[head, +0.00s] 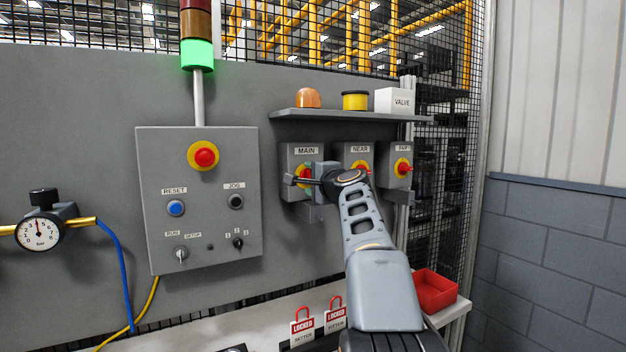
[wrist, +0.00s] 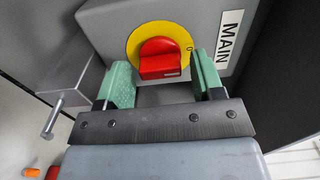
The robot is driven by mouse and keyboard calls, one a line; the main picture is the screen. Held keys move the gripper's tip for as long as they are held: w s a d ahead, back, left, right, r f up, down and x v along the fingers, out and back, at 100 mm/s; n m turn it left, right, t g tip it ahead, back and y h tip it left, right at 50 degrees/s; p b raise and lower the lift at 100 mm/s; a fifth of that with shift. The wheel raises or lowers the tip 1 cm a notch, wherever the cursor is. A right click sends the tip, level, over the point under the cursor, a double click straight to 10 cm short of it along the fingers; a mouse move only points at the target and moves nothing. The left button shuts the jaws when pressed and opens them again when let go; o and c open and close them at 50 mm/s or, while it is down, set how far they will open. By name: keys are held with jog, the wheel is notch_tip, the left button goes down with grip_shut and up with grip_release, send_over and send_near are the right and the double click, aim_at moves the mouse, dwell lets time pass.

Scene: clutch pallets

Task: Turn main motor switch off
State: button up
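The main motor switch is a red knob (wrist: 160,62) on a yellow disc (wrist: 135,45) marked 0 on its right side in the wrist view. It sits on the grey box labelled MAIN (head: 306,151), leftmost of three switch boxes. My gripper (wrist: 162,68) is open, with one green finger on each side of the red knob. A gap shows between the knob and each finger, so it is not gripped. In the head view my gripper (head: 311,172) partly covers the switch. I cannot tell which position the knob points to.
The NEAR switch box (head: 360,149) and FAR switch box (head: 402,150) stand close on the right. A shelf (head: 345,116) juts out above. A control panel (head: 158,235) is at left. Red padlocks (head: 302,330) and a red bin (head: 436,290) are below on the bench.

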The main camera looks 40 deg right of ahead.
jog(key=shift+o, duration=0.4)
jog(key=shift+s, duration=0.1)
jog(key=shift+s, duration=0.3)
jog(key=s+a+b, duration=0.2)
jog(key=s+b, duration=0.1)
jog(key=s, duration=1)
